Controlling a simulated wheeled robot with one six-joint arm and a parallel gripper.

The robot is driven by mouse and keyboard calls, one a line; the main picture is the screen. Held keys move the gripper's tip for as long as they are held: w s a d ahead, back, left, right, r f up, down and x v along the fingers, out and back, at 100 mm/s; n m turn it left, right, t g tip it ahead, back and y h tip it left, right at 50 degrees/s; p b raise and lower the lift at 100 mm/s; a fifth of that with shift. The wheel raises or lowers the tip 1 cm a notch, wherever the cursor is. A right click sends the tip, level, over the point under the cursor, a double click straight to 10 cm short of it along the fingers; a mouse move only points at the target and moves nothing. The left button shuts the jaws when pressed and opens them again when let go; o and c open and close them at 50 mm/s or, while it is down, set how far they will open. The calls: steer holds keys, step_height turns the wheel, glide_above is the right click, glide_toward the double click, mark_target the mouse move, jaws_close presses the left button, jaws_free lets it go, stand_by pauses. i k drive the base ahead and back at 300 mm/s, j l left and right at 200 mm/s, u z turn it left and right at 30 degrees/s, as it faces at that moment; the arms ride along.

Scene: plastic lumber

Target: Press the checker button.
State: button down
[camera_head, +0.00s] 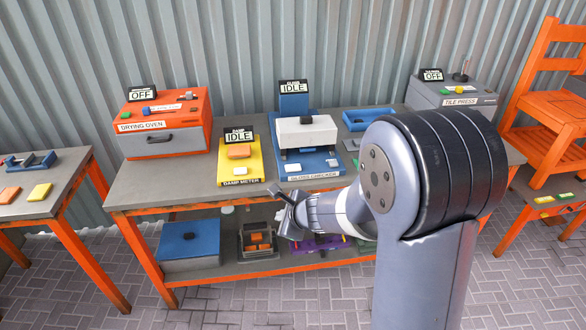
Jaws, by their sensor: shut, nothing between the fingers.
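The checker (311,175) is a blue machine on the grey bench, with a white block (290,132) across it and a dark knob (306,119) on top. Its sign (293,87) reads IDLE. Two small pale pieces, a left one (293,168) and a right one (332,163), are on its front deck; I cannot tell which part is the button. My gripper (282,203) is small and dark in the view, shut and empty. It appears in front of the bench's front edge, below the checker in the picture, apart from it.
A yellow damp meter (240,168) stands left of the checker, then an orange drying oven (165,140). A blue tray (368,122) and a grey tile press (450,100) are to the right. The lower shelf holds a blue box (188,246). My arm hides the bench's right front.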

mark_target(297, 167)
steer(key=i+j+z, duration=0.1)
steer(key=z, duration=0.65)
steer(key=i+j+z, duration=0.2)
steer(key=j+z, duration=0.2)
steer(key=j, duration=0.85)
steer(key=j+z, duration=0.4)
steer(key=j, duration=0.9)
